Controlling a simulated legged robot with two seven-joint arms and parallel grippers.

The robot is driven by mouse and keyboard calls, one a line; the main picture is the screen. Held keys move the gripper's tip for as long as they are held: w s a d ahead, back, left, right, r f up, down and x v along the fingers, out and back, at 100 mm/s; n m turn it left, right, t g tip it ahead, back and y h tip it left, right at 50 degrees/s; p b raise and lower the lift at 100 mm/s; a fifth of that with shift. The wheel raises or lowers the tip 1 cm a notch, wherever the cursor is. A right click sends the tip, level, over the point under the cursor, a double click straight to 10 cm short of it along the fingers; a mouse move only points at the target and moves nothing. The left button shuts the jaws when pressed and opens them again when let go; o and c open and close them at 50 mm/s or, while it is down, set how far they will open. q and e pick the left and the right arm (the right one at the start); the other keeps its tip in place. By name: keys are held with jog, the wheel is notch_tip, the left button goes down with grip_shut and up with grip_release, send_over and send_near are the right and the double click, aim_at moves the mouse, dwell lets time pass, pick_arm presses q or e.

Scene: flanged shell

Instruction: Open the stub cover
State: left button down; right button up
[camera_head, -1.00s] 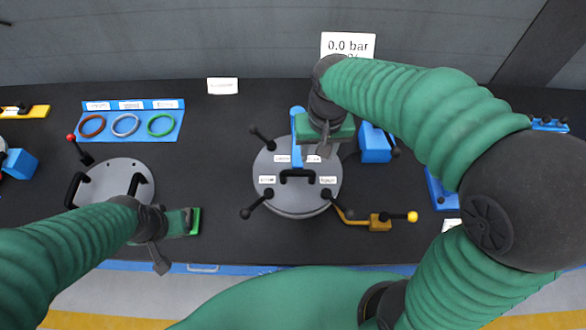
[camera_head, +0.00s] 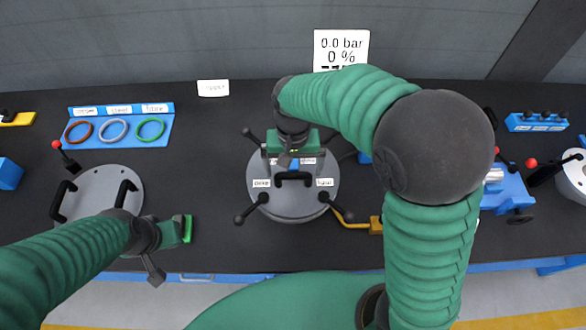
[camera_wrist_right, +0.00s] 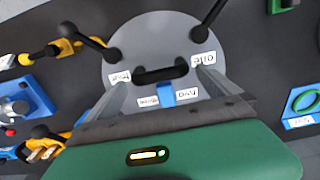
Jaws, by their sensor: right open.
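The stub cover is a grey round lid (camera_head: 292,206) on the black bench, with a black bar handle (camera_head: 294,176) across it. Several black-knobbed levers stick out around its rim, and small white labels sit on it. My right gripper (camera_head: 291,158) is above the far part of the cover and hides some of it. In the right wrist view the cover (camera_wrist_right: 150,35) lies below the open fingers (camera_wrist_right: 162,92), with the handle (camera_wrist_right: 160,74) between their tips in the picture; contact cannot be told. My left gripper (camera_head: 187,229) hangs left of the cover, beside another grey plate; its jaws are unclear.
The grey plate (camera_head: 98,194) at left has two black handles. A yellow pipe with a valve (camera_head: 375,225) runs right of the cover. A display (camera_head: 340,50) reads 0.0 bar, 0 %. Blue fixtures (camera_head: 508,192) stand at right.

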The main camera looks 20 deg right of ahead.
jog(key=shift+f, duration=0.7)
jog(key=shift+c, duration=0.4)
jog(key=c, duration=1.7)
jog(key=shift+r, duration=0.1)
